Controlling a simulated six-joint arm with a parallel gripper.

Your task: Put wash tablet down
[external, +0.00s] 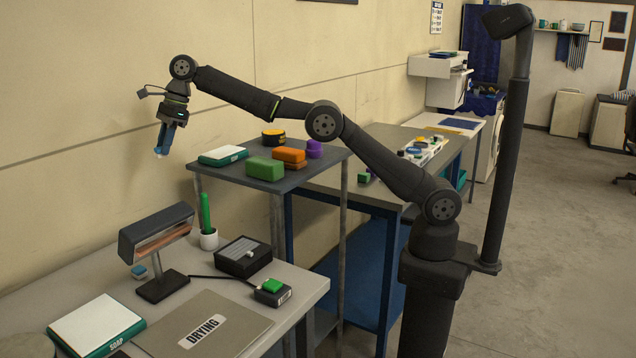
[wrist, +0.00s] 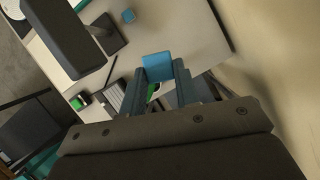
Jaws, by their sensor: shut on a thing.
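My gripper (external: 162,148) hangs in the air near the wall, pointing down, above and behind the near table. It is shut on a small light-blue block, the wash tablet (wrist: 157,64), which shows between the two fingertips in the wrist view. In the external view the held block is small and hard to make out against the fingers. The tablet is well clear of the table surface. Another small blue block (external: 139,271) lies on the near table beside the lamp base; it also shows in the wrist view (wrist: 128,16).
The near table holds a lamp (external: 155,236), a grey DRYING mat (external: 232,318), a white-and-teal SOAP dish (external: 97,324), a black box (external: 243,257), a green-button box (external: 272,290) and a cup with a green stick (external: 208,238). A higher stand (external: 322,163) carries colored blocks.

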